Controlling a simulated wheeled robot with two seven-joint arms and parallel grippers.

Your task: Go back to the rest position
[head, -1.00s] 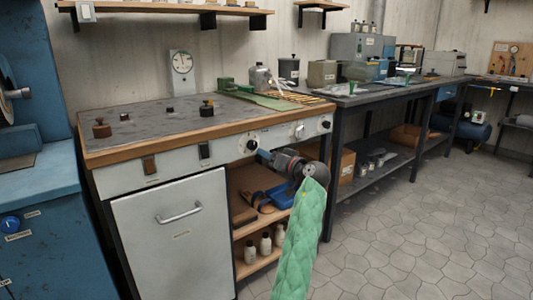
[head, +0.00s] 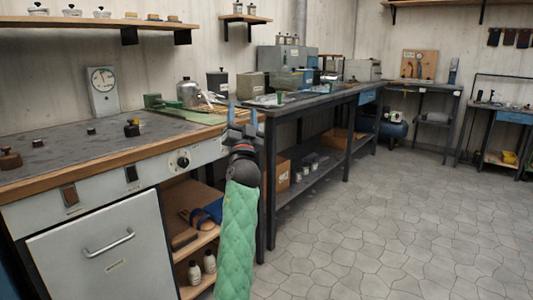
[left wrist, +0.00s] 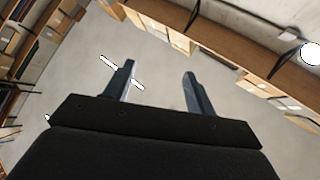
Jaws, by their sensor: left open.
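My left gripper (head: 243,118) is in front of the right end of the wood-edged workbench (head: 95,178) in the head view. Its fingers point up, and my arm below it wears a green quilted sleeve. In the left wrist view the two fingers (left wrist: 158,88) stand wide apart with nothing between them, so it is open and empty. My right gripper is in neither view.
A dark metal table (head: 300,104) with equipment runs along the wall right of the workbench. A dial gauge (head: 103,90) and a metal canister (head: 188,92) stand on the workbench. The tiled floor (head: 390,220) at right is clear.

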